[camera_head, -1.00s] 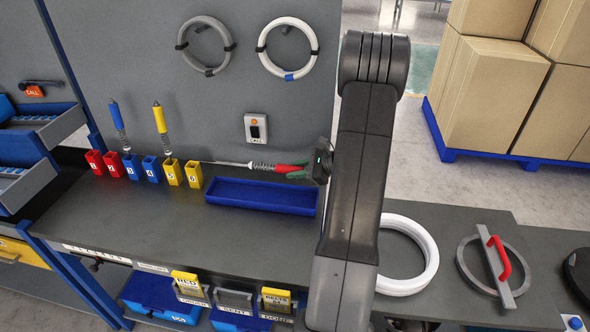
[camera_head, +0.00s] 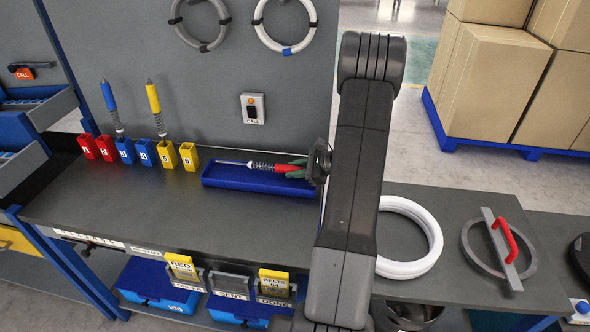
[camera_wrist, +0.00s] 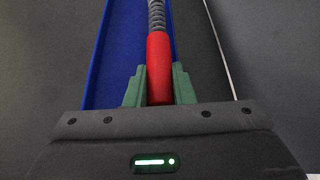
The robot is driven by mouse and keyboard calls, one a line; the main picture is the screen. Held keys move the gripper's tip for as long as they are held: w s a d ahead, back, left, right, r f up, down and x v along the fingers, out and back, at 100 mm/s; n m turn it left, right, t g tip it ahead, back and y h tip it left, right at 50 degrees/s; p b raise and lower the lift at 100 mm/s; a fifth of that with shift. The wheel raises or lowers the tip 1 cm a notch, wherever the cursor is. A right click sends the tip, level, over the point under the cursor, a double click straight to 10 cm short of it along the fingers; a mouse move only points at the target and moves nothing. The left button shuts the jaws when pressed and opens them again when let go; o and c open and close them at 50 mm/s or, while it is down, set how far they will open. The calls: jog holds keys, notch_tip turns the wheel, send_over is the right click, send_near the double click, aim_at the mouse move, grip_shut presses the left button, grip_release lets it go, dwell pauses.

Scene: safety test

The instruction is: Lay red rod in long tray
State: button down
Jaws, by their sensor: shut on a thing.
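The red rod (camera_head: 292,170) has a red handle, a spring-like collar and a thin pale shaft pointing left. My gripper (camera_head: 300,168) is shut on the red handle and holds the rod lengthwise over the blue long tray (camera_head: 250,185). In the wrist view the green fingers (camera_wrist: 160,85) clasp the red handle (camera_wrist: 158,60) from both sides. There the rod lies along the right side of the tray (camera_wrist: 120,55). I cannot tell whether the rod touches the tray. My arm hides the bench just right of the tray.
Numbered red, blue and yellow holders (camera_head: 125,150) stand left of the tray; a blue rod (camera_head: 109,97) and a yellow rod (camera_head: 153,100) stand upright there. A call button (camera_head: 253,108) is on the back panel. A white ring (camera_head: 435,240) lies right of my arm. Bench in front is clear.

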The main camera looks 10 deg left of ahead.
jog(key=shift+s+d+f, duration=0.1)
jog(key=shift+s+f, duration=0.1)
jog(key=shift+f, duration=0.25)
jog(key=shift+s+d+f, duration=0.1)
jog(key=shift+s+f, duration=0.05)
jog(key=shift+f, duration=0.25)
jog(key=c, duration=1.2)
grip_release()
jog(key=shift+o, duration=0.2)
jog(key=r+b+v, duration=0.1)
jog(key=v, duration=1.3)
jog(key=shift+w+a+r, duration=0.1)
jog(key=shift+w+a, duration=0.05)
jog(key=shift+w, duration=0.05)
jog(key=x, duration=1.2)
jog(key=shift+w+f+p, duration=0.1)
jog(key=shift+f+p, duration=0.2)
